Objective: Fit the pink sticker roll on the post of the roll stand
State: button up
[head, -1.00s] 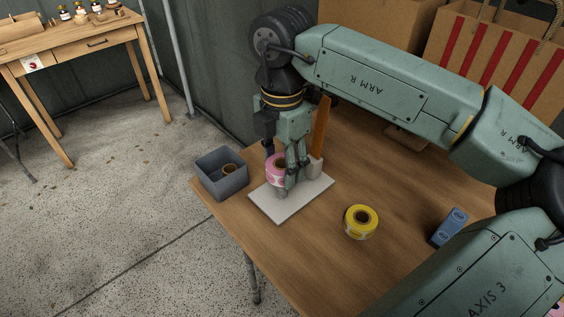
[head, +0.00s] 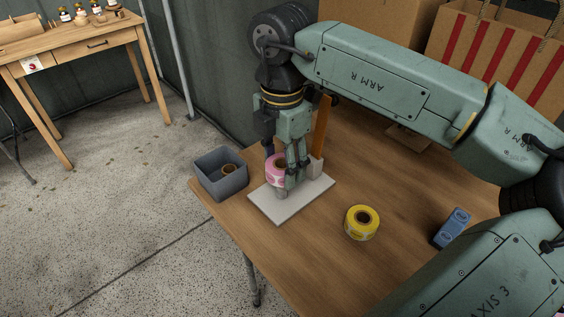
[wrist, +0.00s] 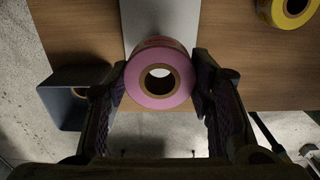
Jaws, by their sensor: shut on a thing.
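The pink sticker roll (head: 274,173) is between the fingers of my gripper (head: 284,176), which is shut on its sides. The wrist view shows the pink roll (wrist: 159,97) face on, with my gripper's fingers (wrist: 159,90) at its left and right. The roll stand (head: 293,208) has a flat light-grey base on the wooden table. The roll is above the base, apart from it.
A grey bin (head: 220,175) with a small brown ring inside stands left of the stand. A yellow roll (head: 361,223) and a blue object (head: 452,228) lie to the right. An upright orange piece (head: 321,128) stands behind the gripper. Bags and boxes fill the table's back.

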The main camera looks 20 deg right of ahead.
aim_at(282, 184)
jog(key=shift+f+b, duration=3.05)
jog(key=o, duration=1.2)
jog(key=shift+o, duration=0.2)
